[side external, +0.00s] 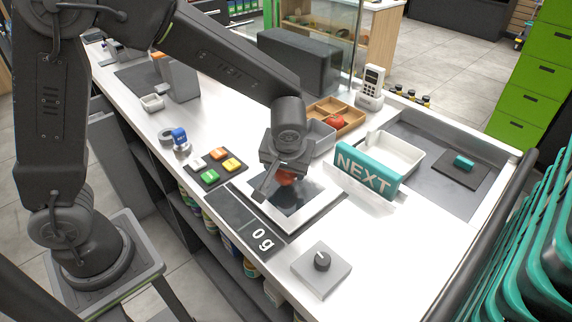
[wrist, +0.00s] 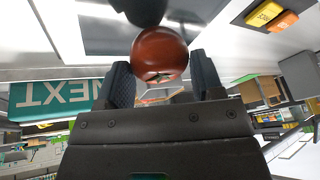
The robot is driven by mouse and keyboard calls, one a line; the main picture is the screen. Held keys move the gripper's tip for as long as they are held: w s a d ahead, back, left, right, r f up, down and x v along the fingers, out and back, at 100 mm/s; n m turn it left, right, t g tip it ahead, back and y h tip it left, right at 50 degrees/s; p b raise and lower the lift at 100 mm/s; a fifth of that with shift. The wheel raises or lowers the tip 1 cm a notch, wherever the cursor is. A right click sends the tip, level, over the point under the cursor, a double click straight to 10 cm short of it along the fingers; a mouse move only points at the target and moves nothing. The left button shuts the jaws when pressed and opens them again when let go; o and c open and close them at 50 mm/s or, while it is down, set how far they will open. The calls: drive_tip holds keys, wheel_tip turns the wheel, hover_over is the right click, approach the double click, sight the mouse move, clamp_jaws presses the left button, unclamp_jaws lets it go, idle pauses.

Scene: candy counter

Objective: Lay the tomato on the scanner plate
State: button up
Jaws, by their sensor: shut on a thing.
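The red tomato (wrist: 159,54) sits between the two fingers of my gripper (wrist: 163,82), which is shut on it in the wrist view. In the side view, my gripper (side external: 280,180) hangs over the scanner plate (side external: 322,205), a dark glass square in a pale metal frame. The display (side external: 263,239) in front of the plate reads 0 g.
A teal NEXT sign (side external: 367,171) stands right of the plate, before a white bin (side external: 393,151). A wooden tray (side external: 350,124) behind holds a red item (side external: 336,121). A pad of coloured buttons (side external: 218,167) is left; a knob box (side external: 321,268) is in front.

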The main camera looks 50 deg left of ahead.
drive_tip(key=shift+f, duration=0.6)
idle(0.3)
drive_tip(key=o, duration=0.7)
drive_tip(key=shift+v, duration=3)
drive_tip(key=shift+o, duration=0.4)
drive_tip(key=o, duration=0.4)
